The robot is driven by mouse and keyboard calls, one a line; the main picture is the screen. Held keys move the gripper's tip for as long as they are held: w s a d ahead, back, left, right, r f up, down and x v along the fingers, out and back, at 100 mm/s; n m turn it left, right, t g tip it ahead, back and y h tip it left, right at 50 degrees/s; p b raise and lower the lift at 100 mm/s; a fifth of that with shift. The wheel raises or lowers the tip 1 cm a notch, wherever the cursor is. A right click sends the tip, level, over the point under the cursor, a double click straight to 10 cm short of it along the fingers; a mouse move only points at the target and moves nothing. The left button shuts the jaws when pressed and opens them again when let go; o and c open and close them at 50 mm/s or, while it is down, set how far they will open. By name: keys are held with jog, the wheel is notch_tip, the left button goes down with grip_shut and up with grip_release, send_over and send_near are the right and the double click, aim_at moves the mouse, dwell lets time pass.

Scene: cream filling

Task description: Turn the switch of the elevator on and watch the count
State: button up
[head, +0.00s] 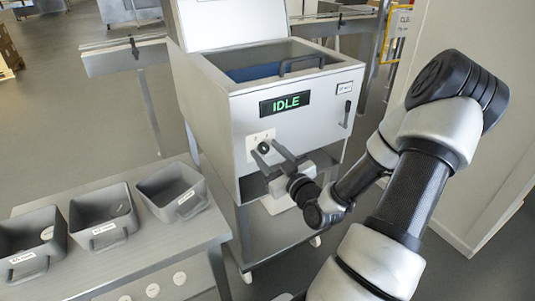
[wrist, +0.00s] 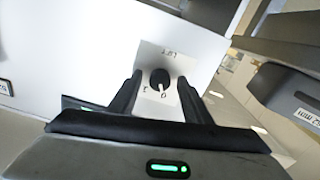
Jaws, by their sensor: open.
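The elevator is a grey metal box machine (head: 215,120) with its lid raised. A green "IDLE" display (head: 284,104) shows on its front. Below it is a pale switch plate (head: 253,143) with a black rotary knob (head: 263,148). In the wrist view, the knob (wrist: 159,78) has a white pointer aimed down, near the "0" mark, on its labelled plate (wrist: 178,59). My gripper (head: 272,155) is in front of the switch. In the wrist view, my gripper (wrist: 160,85) is open, with one finger on each side of the knob. Contact cannot be told.
A metal table (head: 160,250) at the lower left holds grey bins (head: 100,218) with handles. A black handle (head: 346,114) is on the machine's front right. A pale wall (head: 480,110) stands at the right. Open floor (head: 90,130) lies at the left.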

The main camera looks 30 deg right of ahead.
jog(key=c, duration=1.1)
jog(key=shift+o, duration=0.2)
